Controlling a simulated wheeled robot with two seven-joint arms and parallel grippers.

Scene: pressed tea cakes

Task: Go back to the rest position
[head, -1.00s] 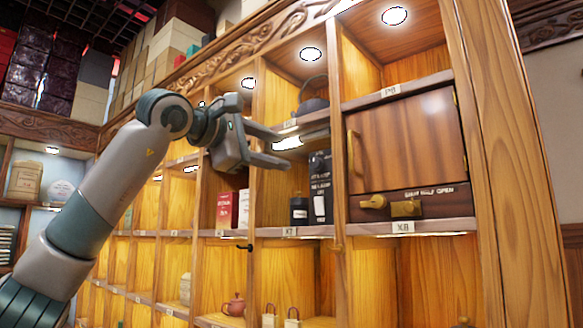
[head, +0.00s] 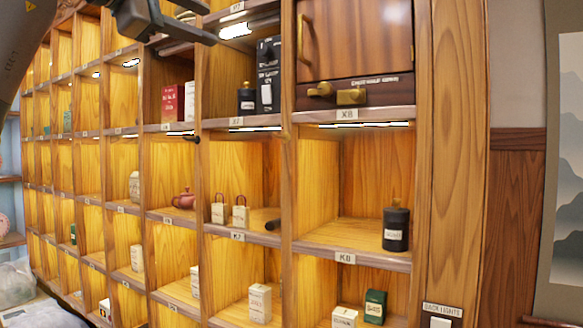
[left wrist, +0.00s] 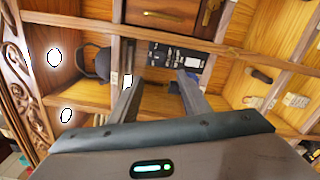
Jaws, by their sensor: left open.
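My left gripper (head: 198,30) is at the top of the head view, partly cut off by the upper edge, in front of the wooden shelf wall (head: 300,190). In the left wrist view its two fingers (left wrist: 160,92) are spread apart with nothing between them. Beyond the fingers are a black box (left wrist: 175,55) and shelf compartments. The gripper appears to touch nothing. My left arm enters at the upper left of the head view. My right gripper does not show.
A closed wooden cabinet door (head: 355,40) fills the top right compartment. Nearby shelves hold a black box (head: 268,75), a red box (head: 171,103), a clay teapot (head: 184,198) and a dark canister (head: 396,228). A panelled wall (head: 512,200) stands at right.

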